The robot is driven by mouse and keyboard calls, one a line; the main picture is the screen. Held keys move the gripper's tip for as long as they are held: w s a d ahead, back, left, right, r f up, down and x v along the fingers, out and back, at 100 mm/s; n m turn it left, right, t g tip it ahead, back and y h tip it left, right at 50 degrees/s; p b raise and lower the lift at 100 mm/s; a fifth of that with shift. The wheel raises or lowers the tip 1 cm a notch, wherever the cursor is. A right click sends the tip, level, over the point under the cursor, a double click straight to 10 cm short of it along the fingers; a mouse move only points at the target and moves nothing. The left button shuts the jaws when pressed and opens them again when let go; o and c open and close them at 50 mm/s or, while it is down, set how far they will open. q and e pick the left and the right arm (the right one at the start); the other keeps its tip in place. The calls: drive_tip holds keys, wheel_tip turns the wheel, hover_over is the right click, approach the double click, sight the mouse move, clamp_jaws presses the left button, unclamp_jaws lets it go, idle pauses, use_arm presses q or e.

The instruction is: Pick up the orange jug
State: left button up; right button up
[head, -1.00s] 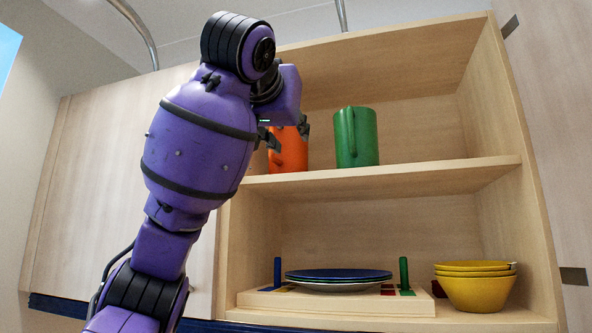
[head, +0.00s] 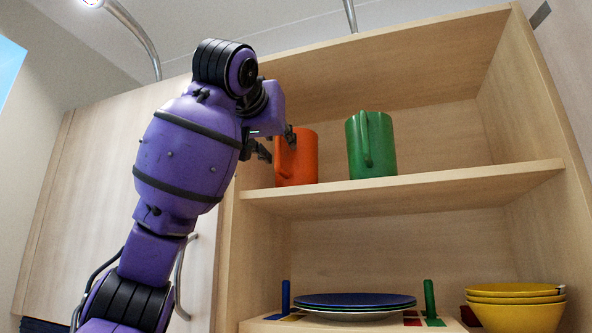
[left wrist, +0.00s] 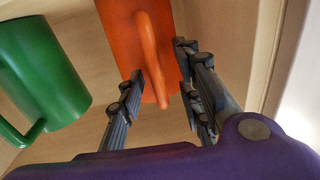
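The orange jug (head: 299,160) stands upright on the upper shelf of the open cabinet, partly hidden behind my gripper in the head view. My left gripper (head: 276,143) is in front of its left side. In the left wrist view, the left gripper (left wrist: 163,88) is open, with one finger on each side of the handle of the orange jug (left wrist: 118,30). The fingers are apart and I cannot tell whether either touches the jug. My right gripper is not in view.
A green jug (head: 381,145) stands on the same upper shelf (head: 440,184), to the right. Below are stacked plates (head: 355,301) in a rack with coloured pegs and yellow bowls (head: 515,315). A closed cabinet door (head: 95,190) is at left.

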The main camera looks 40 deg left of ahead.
use_arm(q)
drive_tip(key=shift+d+r, duration=0.1)
clamp_jaws()
idle(0.5)
